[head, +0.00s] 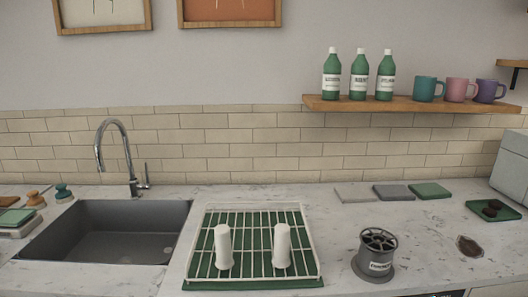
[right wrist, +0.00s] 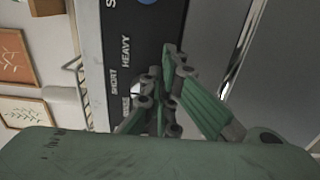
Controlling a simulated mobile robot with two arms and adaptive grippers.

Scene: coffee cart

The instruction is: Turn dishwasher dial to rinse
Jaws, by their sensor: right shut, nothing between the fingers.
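The dishwasher's dark control panel (right wrist: 122,48) shows in the right wrist view, turned on its side. White lettering on it reads "SHORT" and "HEAVY", with another word lower down partly covered by a finger. My right gripper (right wrist: 163,82) is shut and empty, its green fingers in front of the panel beside the lettering. In the head view only a thin dark strip of what may be the dishwasher (head: 440,294) shows at the bottom edge. My left gripper is not in view.
The counter above holds a sink (head: 100,232) with a tap, a white wire rack (head: 205,240) on a green mat, a grey labelled holder (head: 377,258) and folded cloths (head: 393,191). A shelf (head: 410,105) carries bottles and mugs. A blue round mark (right wrist: 147,2) sits on the panel.

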